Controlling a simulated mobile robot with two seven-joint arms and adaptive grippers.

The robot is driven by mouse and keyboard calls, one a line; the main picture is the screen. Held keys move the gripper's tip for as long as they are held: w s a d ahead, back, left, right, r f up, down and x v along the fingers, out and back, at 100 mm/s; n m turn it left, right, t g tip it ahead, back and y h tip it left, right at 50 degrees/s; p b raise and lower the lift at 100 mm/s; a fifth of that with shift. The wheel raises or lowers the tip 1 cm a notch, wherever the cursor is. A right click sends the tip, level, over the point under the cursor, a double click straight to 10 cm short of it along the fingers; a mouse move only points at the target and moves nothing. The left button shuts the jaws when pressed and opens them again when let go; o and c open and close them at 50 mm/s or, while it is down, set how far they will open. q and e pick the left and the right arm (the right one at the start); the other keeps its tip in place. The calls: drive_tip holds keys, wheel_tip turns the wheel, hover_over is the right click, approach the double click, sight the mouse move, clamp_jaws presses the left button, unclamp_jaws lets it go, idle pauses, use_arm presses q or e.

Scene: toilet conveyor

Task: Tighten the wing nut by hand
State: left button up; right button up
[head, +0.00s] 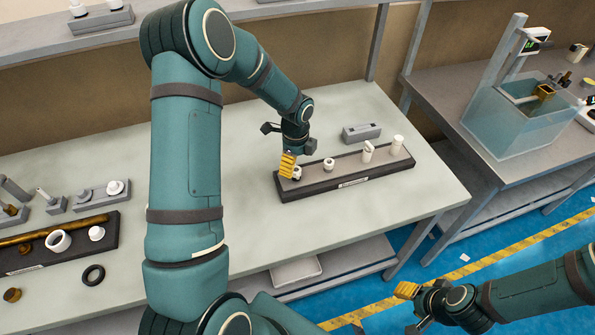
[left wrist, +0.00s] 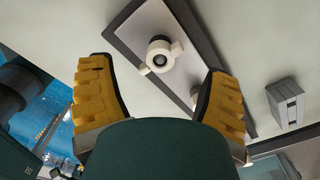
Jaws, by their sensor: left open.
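The white wing nut (left wrist: 160,57) has two side wings and a dark hole or stud end in its middle. It sits on a grey metal plate on a dark base (head: 345,182), and in the head view it (head: 297,174) is partly hidden by my finger. My left gripper (head: 288,165) is above the left end of this base. In the left wrist view its yellow fingers are wide apart, with the nut between and beyond them, seemingly untouched. My right gripper (head: 408,290) hangs low at the lower right, over the floor, away from the table; its opening is unclear.
Several white fittings stand along the base, including a short one (head: 328,163) and a taller one (head: 397,147). A grey block (head: 361,132) lies behind. A second dark base (head: 75,248), a black ring (head: 93,275) and loose parts lie at left. The front right tabletop is clear.

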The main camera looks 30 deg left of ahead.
sight(296, 169)
use_arm(q)
drive_tip(key=n+b, duration=0.1)
drive_tip(key=n, duration=0.4)
drive_tip(key=shift+b, duration=0.4)
drive_tip(key=n, duration=0.3)
drive_tip(key=shift+n+b, duration=0.3)
drive_tip(key=shift+f, duration=0.1)
drive_tip(key=shift+f+b, duration=1.3)
drive_tip(key=shift+f, duration=0.4)
drive_tip(key=c, duration=0.9)
drive_tip(key=m+p, duration=0.1)
drive_tip(key=m, duration=0.2)
drive_tip(key=shift+r, duration=0.15)
drive_tip(key=shift+c, duration=0.2)
drive_tip(key=shift+m, duration=0.9)
